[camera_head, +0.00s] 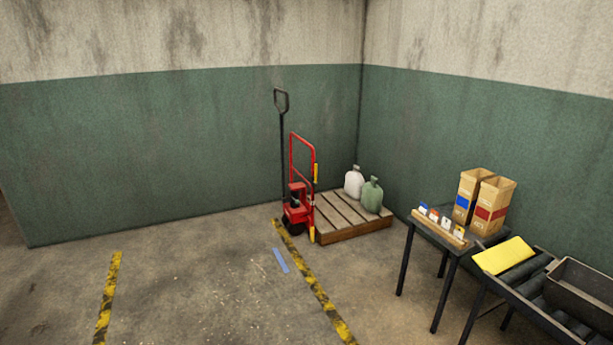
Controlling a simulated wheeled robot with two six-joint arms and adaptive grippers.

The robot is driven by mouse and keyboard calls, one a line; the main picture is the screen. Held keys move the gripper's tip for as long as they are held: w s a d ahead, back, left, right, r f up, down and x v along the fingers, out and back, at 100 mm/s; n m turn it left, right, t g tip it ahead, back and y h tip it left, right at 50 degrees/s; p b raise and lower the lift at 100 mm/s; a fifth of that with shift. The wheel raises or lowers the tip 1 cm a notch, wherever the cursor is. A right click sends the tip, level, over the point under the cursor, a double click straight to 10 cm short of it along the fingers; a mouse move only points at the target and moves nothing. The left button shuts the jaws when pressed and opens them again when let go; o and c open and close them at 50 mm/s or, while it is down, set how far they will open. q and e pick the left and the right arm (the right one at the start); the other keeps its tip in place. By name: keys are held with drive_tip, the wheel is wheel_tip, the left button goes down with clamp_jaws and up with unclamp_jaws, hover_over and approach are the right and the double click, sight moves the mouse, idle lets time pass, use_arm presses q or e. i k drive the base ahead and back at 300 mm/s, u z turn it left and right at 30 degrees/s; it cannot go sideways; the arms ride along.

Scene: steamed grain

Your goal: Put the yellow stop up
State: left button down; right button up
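A flat yellow plate (504,255), which looks like the yellow stop, is at the far left end of a dark roller conveyor (545,318) at the lower right. It appears to lie nearly flat over the rollers; its hinge or mounting cannot be made out. Neither of my grippers is in view.
A dark open bin (585,285) is on the conveyor. A table (425,232) beside it bears two cardboard boxes (470,190) and a rack of small cards (440,226). A red pallet jack (298,205) and a pallet with two sacks (338,218) stand in the corner. Left floor is clear.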

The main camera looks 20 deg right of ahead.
sight(496, 259)
drive_tip(key=z, duration=0.25)
drive_tip(key=i, duration=1.15)
drive_tip(key=z, duration=0.95)
drive_tip(key=i, duration=0.9)
drive_tip(key=z, duration=1.75)
drive_tip(key=i, duration=1)
drive_tip(key=z, duration=0.55)
